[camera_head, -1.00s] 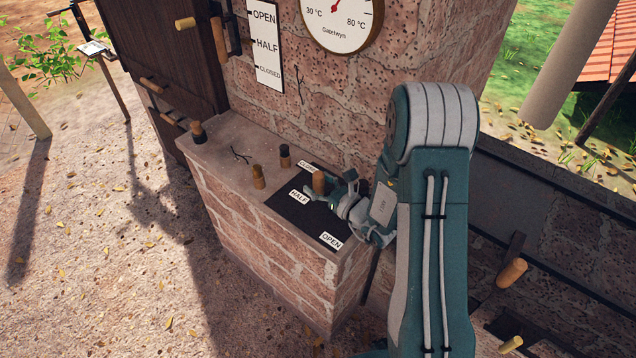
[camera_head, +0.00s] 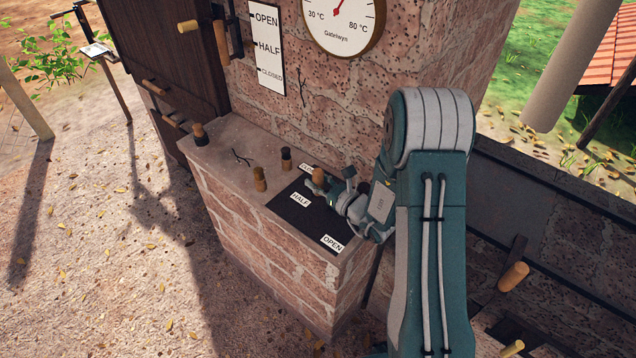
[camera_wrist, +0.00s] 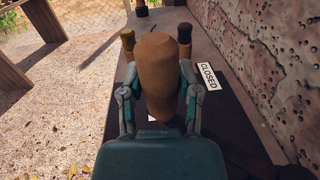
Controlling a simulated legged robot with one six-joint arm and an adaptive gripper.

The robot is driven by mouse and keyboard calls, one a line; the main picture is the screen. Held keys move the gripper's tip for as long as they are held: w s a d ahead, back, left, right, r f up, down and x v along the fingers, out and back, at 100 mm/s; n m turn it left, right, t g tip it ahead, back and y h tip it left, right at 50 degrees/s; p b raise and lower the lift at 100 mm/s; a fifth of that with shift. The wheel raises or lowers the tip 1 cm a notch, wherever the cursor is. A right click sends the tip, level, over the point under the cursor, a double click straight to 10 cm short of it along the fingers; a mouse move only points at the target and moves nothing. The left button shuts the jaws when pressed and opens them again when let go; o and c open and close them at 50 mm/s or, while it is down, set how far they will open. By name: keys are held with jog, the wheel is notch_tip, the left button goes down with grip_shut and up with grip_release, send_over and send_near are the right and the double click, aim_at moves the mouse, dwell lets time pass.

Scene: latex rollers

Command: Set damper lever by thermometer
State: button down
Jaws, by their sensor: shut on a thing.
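My gripper (camera_head: 325,184) is shut on a brown wooden peg (camera_wrist: 158,70), which also shows in the head view (camera_head: 319,176). It is over the black panel (camera_head: 312,222) on the stone ledge, near the CLOSED label (camera_wrist: 208,76). Whether the peg touches the panel cannot be told. The HALF label (camera_head: 300,200) and OPEN label (camera_head: 332,243) lie nearer the front. The wall thermometer (camera_head: 342,22) is cut off at the top; its red needle points up and slightly right, between 30 and 80 °C. A wooden-handled lever (camera_head: 187,26) stands left of the OPEN/HALF/CLOSED plate (camera_head: 268,48).
Other pegs stand on the ledge: a light one (camera_head: 260,180), a dark-topped one (camera_head: 286,159) and another at the far left end (camera_head: 199,134). A small twig-like object (camera_head: 241,158) lies between them. The brick wall (camera_head: 360,110) rises close behind.

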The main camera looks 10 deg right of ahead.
jog(key=shift+c, duration=1.5)
grip_release()
jog(key=v, duration=1.2)
jog(key=shift+f, duration=0.1)
